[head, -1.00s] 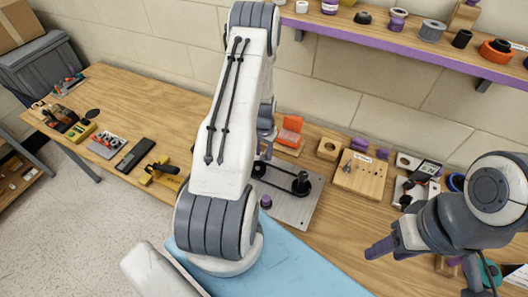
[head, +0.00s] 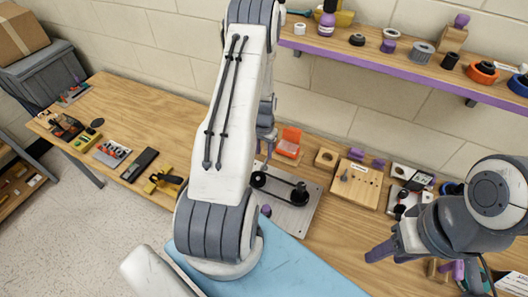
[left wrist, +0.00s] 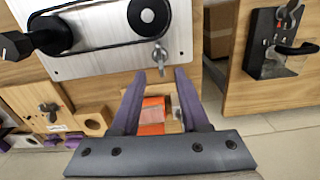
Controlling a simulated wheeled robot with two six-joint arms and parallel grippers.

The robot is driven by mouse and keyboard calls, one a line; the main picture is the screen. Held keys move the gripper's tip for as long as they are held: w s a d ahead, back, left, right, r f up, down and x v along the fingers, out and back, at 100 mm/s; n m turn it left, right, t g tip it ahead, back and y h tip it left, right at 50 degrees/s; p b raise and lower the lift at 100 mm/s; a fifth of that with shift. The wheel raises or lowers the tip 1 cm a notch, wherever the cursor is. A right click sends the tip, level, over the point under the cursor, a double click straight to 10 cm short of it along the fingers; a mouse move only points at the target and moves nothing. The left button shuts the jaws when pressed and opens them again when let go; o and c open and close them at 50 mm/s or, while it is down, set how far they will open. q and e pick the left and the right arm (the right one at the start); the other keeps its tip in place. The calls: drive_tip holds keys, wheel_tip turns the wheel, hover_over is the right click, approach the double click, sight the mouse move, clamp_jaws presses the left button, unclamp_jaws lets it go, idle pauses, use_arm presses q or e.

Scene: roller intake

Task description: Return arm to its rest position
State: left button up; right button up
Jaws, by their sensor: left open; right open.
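My left gripper (left wrist: 161,78) is open and empty in the left wrist view. Its purple fingers are spread on either side of an orange and white item, beside the metal plate. In the head view my left arm (head: 232,120) reaches over the bench and hides much of that gripper. My right gripper (head: 382,250) has purple fingers and is over the bench at the right, apart from the objects. A metal plate (head: 290,212) with two black pulleys and a belt lies on the bench; it also shows in the left wrist view (left wrist: 103,62).
An orange bin (head: 290,140), wooden blocks (head: 357,183) and a small instrument (head: 418,182) stand along the back of the bench. A purple-edged shelf (head: 400,72) with several parts hangs above. A blue mat (head: 300,270) is in front. Tools lie on the left bench.

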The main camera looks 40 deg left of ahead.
idle(0.4)
use_arm(q)
drive_tip(key=d+r+m+b, duration=0.25)
drive_tip(key=d+r, duration=0.45)
drive_tip(key=d, duration=0.4)
drive_tip(key=d+r+m+b, duration=0.25)
drive_tip(key=d+r, duration=0.45)
drive_tip(key=d, duration=0.5)
drive_tip(key=s+d+r+m+b, duration=0.1)
drive_tip(key=s+d+r, duration=0.1)
drive_tip(key=s, duration=0.5)
drive_tip(key=s+d+r+m+b, duration=0.2)
drive_tip(key=s+d, duration=0.3)
drive_tip(key=s, duration=0.2)
drive_tip(key=s+d+r+m+h+b, duration=0.1)
drive_tip(key=s+d+r, duration=0.1)
drive_tip(key=s+d, duration=0.2)
drive_tip(key=s, duration=0.3)
drive_tip(key=shift+s, duration=0.15)
